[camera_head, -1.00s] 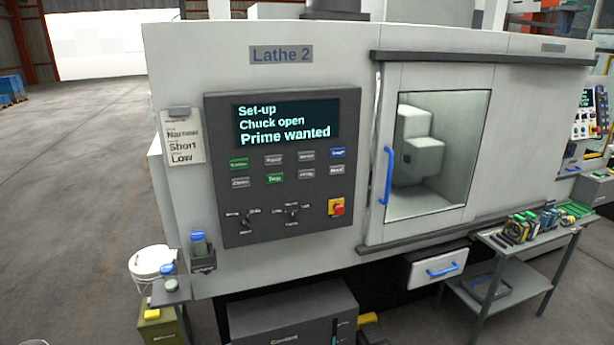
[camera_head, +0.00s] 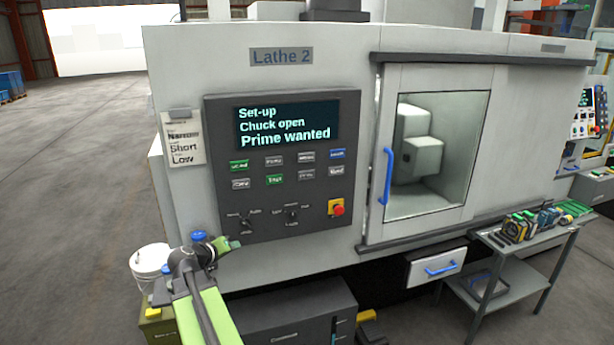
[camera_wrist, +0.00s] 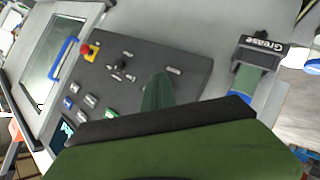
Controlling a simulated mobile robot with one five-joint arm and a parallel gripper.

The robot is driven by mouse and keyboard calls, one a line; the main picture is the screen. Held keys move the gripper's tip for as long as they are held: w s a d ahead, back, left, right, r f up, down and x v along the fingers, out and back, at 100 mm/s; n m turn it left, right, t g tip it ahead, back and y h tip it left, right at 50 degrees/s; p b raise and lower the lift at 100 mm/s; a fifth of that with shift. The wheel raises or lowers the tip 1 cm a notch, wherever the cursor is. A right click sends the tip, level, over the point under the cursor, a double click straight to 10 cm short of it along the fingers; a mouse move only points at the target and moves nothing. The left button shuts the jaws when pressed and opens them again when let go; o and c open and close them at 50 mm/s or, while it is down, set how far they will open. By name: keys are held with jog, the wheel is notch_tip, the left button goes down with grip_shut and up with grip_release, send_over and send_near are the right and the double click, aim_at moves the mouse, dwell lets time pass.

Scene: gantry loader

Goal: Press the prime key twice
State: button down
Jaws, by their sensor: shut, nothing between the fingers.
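The dark control panel (camera_head: 222,205) of Lathe 2 carries two rows of small keys, green, grey and blue. Their labels are too small for me to tell surely which is the prime key; a grey key (camera_head: 273,161) is second in the top row. The screen (camera_head: 286,123) reads "Set-up, Chuck open, Prime wanted". My gripper (camera_head: 234,244) is shut and empty, low at the panel's lower left, below the keys and near the left knob. In the wrist view its green finger (camera_wrist: 157,95) overlaps the panel, with some keys (camera_wrist: 90,100) beyond it; contact cannot be told.
A red stop button (camera_head: 338,208) on yellow sits right of the knobs. A holder labelled Grease (camera_wrist: 264,46) holds a bottle left of the panel. The door handle (camera_head: 387,176) is blue. A tool cart (camera_head: 495,285) stands right; a white bucket (camera_head: 150,262) is low left.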

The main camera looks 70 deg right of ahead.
aim_at(313, 174)
jog(key=s+d+r+g+h, duration=0.1)
jog(key=s+d+r+h, duration=0.2)
jog(key=s+d+r, duration=0.4)
jog(key=s+d+r+g+h+p, duration=0.1)
jog(key=s+d+r+h, duration=0.2)
jog(key=s+d+r, duration=0.4)
jog(key=s+d, duration=0.6)
jog(key=s, duration=0.1)
jog(key=shift+s, duration=0.15)
jog(key=shift+d, duration=0.1)
jog(key=w+d, duration=0.2)
jog(key=d, duration=0.1)
jog(key=w+d, duration=0.3)
jog(key=shift+w+d, duration=0.35)
dwell(0.5)
jog(key=shift+w+d, duration=0.3)
jog(key=shift+d, duration=0.05)
